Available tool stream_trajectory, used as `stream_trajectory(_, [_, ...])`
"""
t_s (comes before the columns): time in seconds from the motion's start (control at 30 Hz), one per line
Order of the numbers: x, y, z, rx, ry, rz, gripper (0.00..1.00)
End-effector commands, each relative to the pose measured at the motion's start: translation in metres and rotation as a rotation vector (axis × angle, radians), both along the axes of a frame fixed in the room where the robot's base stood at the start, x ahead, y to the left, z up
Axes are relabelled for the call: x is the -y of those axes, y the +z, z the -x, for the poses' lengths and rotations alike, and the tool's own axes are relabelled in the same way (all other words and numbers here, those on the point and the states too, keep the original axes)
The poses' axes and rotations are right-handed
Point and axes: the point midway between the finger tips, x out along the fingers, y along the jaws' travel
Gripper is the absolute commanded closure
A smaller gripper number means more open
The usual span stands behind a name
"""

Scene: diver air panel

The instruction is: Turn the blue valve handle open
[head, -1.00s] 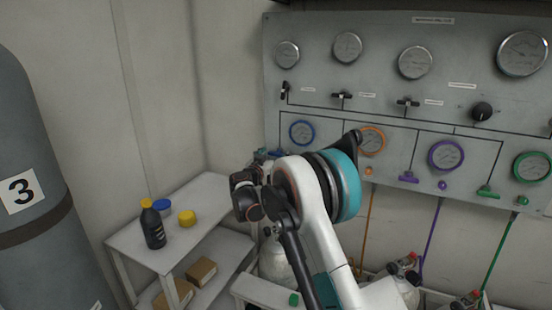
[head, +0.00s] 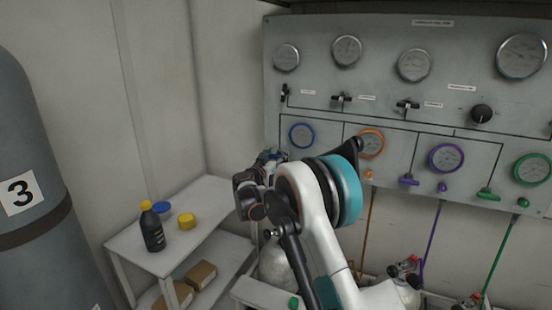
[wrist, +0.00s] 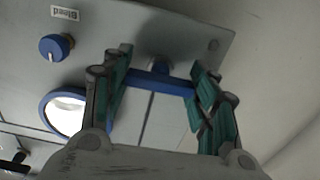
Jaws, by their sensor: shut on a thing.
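The blue valve handle (wrist: 160,84) is a flat blue bar in the wrist view, running across between my gripper's two green-padded fingers. My gripper (wrist: 163,78) is shut on it, with a finger at each end of the bar. In the head view my gripper (head: 268,158) is at the panel's lower left, below the blue-ringed gauge (head: 301,135); my arm hides most of the handle there.
A blue bleed knob (wrist: 56,46) and the blue-ringed gauge (wrist: 64,110) sit beside the handle. Purple (head: 409,181) and green (head: 487,195) handles lie further right on the panel (head: 330,75). A white shelf (head: 205,215) with a black bottle (head: 152,230) stands at left.

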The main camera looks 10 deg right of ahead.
Motion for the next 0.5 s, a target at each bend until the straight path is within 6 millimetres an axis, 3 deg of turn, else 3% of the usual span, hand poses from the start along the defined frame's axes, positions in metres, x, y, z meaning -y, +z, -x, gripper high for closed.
stream_trajectory(0.5, [-0.0006,0.0008,-0.0006,-0.189,0.001,0.261,0.7])
